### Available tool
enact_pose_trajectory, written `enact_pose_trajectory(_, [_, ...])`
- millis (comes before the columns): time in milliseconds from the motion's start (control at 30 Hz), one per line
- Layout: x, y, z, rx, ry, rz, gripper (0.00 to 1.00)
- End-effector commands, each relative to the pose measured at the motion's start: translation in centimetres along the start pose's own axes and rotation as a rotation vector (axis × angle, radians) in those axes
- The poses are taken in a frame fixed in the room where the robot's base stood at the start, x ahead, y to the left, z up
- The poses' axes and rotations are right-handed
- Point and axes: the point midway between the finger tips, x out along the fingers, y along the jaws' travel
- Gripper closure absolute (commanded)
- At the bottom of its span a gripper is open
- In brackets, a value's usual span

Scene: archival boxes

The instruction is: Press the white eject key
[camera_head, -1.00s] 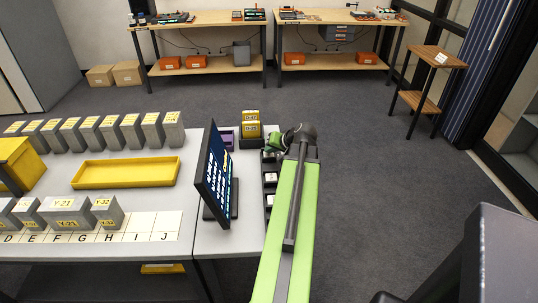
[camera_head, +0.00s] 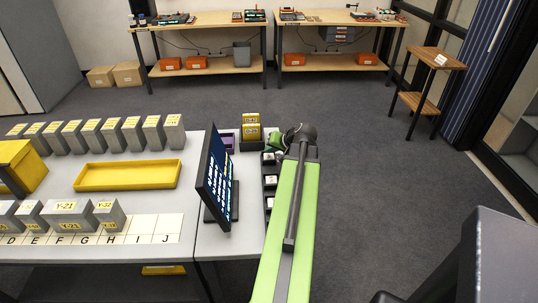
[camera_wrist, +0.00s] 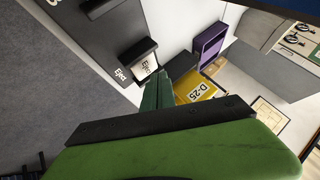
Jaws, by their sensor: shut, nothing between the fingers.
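The white eject key (camera_wrist: 145,67) shows in the wrist view, marked "Eject" and set in a dark raised surround on a dark key panel (camera_wrist: 85,40). My gripper (camera_wrist: 160,82) is shut and empty, its green fingertips close beside the key's right edge in the picture. I cannot tell whether they touch it. In the head view my gripper (camera_head: 271,146) is at the far end of the key panel (camera_head: 268,201), beyond the upright screen. My arm and wrist hide part of the panel there.
A screen (camera_head: 213,178) with lines of text stands left of the panel. A yellow box (camera_wrist: 195,88) marked D-25 and a purple holder (camera_wrist: 209,40) are close to my fingers. A yellow tray (camera_head: 127,187) and several grey boxes are farther left. Open floor is on the right.

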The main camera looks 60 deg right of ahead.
Motion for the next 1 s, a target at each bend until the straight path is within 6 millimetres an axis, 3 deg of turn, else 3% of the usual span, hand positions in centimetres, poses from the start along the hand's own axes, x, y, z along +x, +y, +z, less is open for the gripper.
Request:
enact_pose_trajectory(267, [-0.2,-0.1,-0.1,0.0,0.0,0.0,1.0])
enact_pose_trajectory(733, [-3.5,-2.5,-2.5,0.0,0.0,0.0,1.0])
enact_pose_trajectory(1000, [-3.4,-2.5,-2.5,0.0,0.0,0.0,1.0])
